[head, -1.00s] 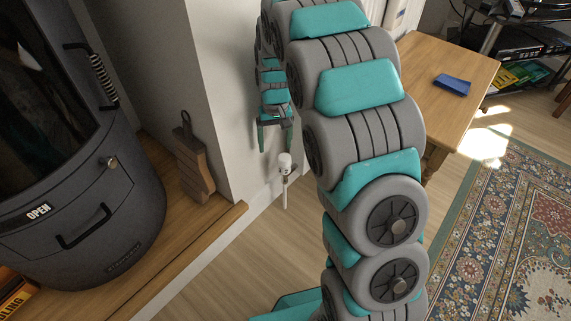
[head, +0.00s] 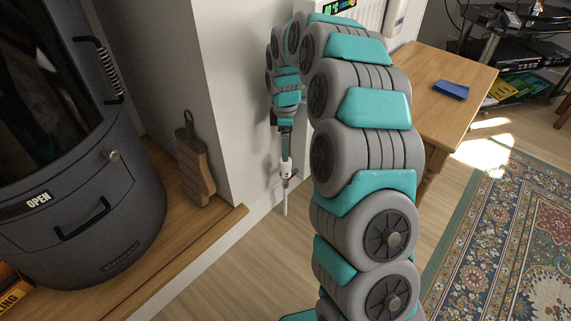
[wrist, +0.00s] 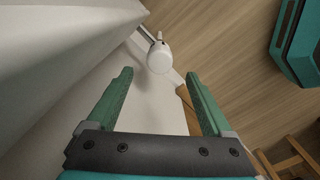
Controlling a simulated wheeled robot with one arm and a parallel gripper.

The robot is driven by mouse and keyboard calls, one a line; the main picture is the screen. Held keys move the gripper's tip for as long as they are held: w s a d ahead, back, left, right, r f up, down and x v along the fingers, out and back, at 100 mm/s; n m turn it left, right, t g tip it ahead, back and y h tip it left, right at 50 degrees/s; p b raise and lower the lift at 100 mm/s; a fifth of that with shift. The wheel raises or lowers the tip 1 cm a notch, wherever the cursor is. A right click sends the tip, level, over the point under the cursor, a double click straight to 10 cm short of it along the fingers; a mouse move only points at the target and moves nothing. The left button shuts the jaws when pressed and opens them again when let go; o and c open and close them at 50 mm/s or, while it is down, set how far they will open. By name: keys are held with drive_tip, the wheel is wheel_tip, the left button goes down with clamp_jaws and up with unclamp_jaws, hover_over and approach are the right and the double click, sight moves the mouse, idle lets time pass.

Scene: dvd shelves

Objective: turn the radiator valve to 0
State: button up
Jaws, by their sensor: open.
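The radiator valve (head: 287,168) is a small white knob on a thin white pipe, low by the wall. In the wrist view the valve (wrist: 160,57) shows its rounded white top, lined up with the gap between the fingers and appearing just beyond their tips. My gripper (wrist: 159,73) is open, with one green finger on each side and nothing between them. In the head view my gripper (head: 286,153) points down right above the valve, its fingers seen nearly edge-on. I cannot tell whether they touch the valve. The valve's number markings are not readable.
A wooden table (head: 445,95) with a blue item (head: 451,90) is at the right. Wooden floor (head: 250,270) below the valve is clear.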

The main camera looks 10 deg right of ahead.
sight(285, 167)
wheel_tip(285, 167, down, 8)
drive_tip(key=shift+r+b, duration=0.25)
drive_tip(key=shift+b, duration=0.25)
clamp_jaws()
idle(0.5)
drive_tip(key=m+p, duration=0.1)
drive_tip(key=m, duration=0.2)
drive_tip(key=shift+r+m+p, duration=0.1)
drive_tip(key=shift+m+p, duration=0.3)
drive_tip(key=m+p, duration=0.1)
drive_tip(key=m, duration=0.3)
drive_tip(key=m+p, duration=0.1)
drive_tip(key=m, duration=0.4)
drive_tip(key=shift+m+p, duration=0.6)
drive_tip(key=shift+m, duration=1.6)
